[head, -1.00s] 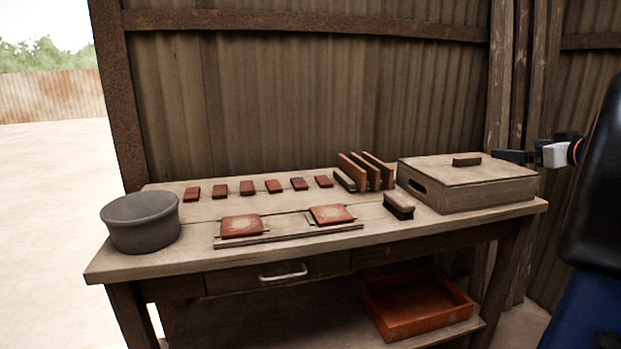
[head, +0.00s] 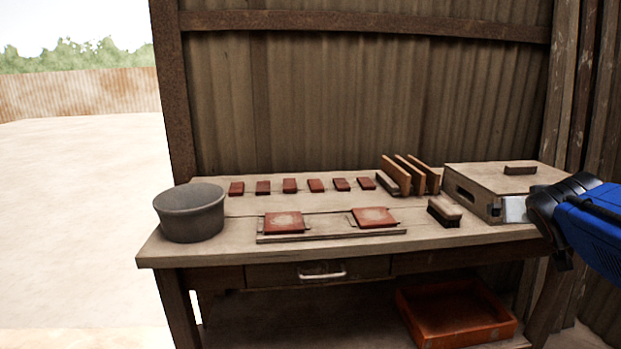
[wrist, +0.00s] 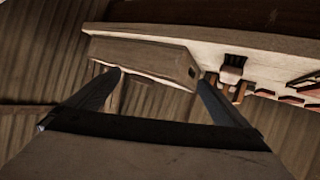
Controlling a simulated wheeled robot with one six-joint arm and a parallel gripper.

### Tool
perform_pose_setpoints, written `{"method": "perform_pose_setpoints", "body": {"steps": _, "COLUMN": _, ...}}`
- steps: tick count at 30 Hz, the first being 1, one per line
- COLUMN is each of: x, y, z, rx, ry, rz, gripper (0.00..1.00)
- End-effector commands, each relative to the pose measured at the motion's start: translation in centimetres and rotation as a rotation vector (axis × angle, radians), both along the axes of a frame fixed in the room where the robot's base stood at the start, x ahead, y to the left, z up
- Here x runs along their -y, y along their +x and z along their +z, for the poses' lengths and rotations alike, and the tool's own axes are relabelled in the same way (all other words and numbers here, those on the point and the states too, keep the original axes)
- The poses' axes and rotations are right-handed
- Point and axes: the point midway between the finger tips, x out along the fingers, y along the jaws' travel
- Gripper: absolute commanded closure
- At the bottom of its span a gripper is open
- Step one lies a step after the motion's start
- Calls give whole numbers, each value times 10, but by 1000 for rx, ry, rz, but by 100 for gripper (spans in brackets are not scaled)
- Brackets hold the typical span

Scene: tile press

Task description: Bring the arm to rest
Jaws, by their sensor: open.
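My gripper (wrist: 158,82) shows in the wrist view with its two dark fingers spread wide apart and nothing between them. Beyond the fingertips, the wooden box (wrist: 140,57) on the bench shows tilted, apart from the fingers as far as I can tell. In the head view, my blue and black arm reaches in from the right edge, in front of the right end of the bench. The gripper's fingers cannot be made out there. The lidded box (head: 490,190) stands behind the arm, its right end partly hidden.
The wooden bench (head: 235,252) holds a grey bowl (head: 190,213), several small red tiles (head: 289,185), two larger tiles (head: 284,222) on a board, a brush (head: 444,212) and upright wooden slats (head: 408,175). An orange tray (head: 455,315) sits on the lower shelf. Open ground lies left.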

Motion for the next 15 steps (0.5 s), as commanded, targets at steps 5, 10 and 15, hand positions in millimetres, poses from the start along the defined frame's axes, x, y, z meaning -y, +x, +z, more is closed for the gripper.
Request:
{"method": "perform_pose_setpoints", "body": {"steps": 5, "x": -61, "y": -44, "z": -65, "rx": -189, "ry": 107, "rz": 57, "gripper": 0}}
{"method": "perform_pose_setpoints", "body": {"steps": 10, "x": -123, "y": -98, "z": -126, "rx": -397, "ry": 212, "rz": 166, "gripper": 0}}
{"method": "perform_pose_setpoints", "body": {"steps": 15, "x": -173, "y": -149, "z": -168, "rx": -570, "ry": 290, "rz": 291, "gripper": 0}}
